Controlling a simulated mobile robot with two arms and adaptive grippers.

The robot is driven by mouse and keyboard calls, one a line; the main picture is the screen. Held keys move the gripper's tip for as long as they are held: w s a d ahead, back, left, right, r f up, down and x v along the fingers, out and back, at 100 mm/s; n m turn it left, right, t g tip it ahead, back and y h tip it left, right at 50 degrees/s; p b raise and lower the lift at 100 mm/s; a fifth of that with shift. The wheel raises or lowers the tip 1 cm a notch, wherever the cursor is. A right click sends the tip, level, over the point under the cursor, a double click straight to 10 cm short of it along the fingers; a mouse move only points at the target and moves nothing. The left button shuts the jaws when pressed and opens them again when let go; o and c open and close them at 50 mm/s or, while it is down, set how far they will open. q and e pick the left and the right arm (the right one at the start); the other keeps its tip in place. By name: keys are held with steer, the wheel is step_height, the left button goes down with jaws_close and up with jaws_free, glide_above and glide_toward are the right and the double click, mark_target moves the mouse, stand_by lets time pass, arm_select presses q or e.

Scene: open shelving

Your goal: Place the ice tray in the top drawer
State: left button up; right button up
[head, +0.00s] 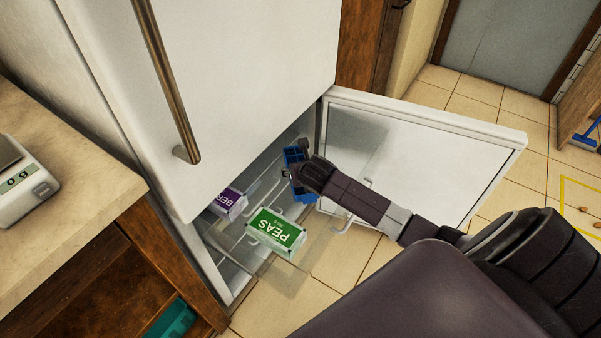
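The blue ice tray (295,156) is at the right side of the open lower fridge compartment, tilted, with its middle hidden behind my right gripper. My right gripper (290,174) reaches in from the right and overlaps the tray. Its fingers are small and dark, and I cannot tell whether they are closed on the tray. A clear drawer (292,282) is pulled out below, with a green PEAS box (276,232) and a purple-labelled box (229,203) in it or over it. My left gripper is not in view.
The open white door (430,150) stands to the right of the compartment, behind my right arm. The upper fridge door (215,80) is shut, with a long handle (168,80). A wooden counter with a scale (22,185) is at left.

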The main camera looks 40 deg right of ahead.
steer(key=shift+f, duration=0.2)
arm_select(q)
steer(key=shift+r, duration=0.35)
arm_select(e)
steer(key=o, duration=1.4)
steer(key=shift+f, duration=0.1)
steer(key=shift+s+r, duration=0.1)
steer(key=shift+r, duration=0.2)
steer(key=p+v, duration=0.3)
steer(key=v, duration=0.7)
steer(key=shift+s+r+p, duration=0.1)
steer(key=shift+s+p, duration=0.1)
steer(key=shift+p, duration=0.2)
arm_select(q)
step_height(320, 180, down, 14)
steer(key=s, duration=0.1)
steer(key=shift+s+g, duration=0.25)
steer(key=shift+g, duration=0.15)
arm_select(e)
steer(key=shift+s+a+r, duration=0.2)
steer(key=shift+s+r, duration=0.2)
steer(key=shift+s, duration=0.05)
